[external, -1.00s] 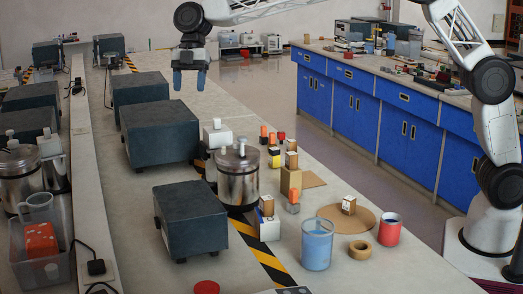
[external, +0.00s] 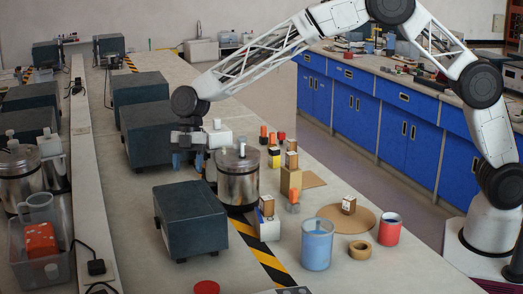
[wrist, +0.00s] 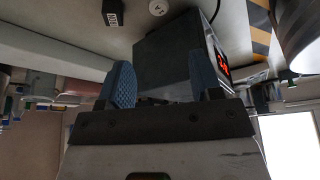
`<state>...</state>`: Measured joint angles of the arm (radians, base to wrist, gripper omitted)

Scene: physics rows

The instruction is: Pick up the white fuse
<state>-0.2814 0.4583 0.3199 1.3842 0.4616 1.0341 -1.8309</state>
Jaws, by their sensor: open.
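My gripper (external: 188,160) is open and empty, its two blue fingers pointing down between the dark boxes, just left of the metal pot (external: 238,180). In the wrist view my gripper (wrist: 162,78) has its blue fingers apart, in front of a dark box with a red display (wrist: 185,55). I cannot surely tell which item is the white fuse.
Dark boxes (external: 191,220) stand along the left of the bench. Small orange, yellow and wooden items (external: 291,180) stand right of the pot. A blue beaker (external: 317,246), a tape roll (external: 360,250) and a red can (external: 389,229) stand at the front right.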

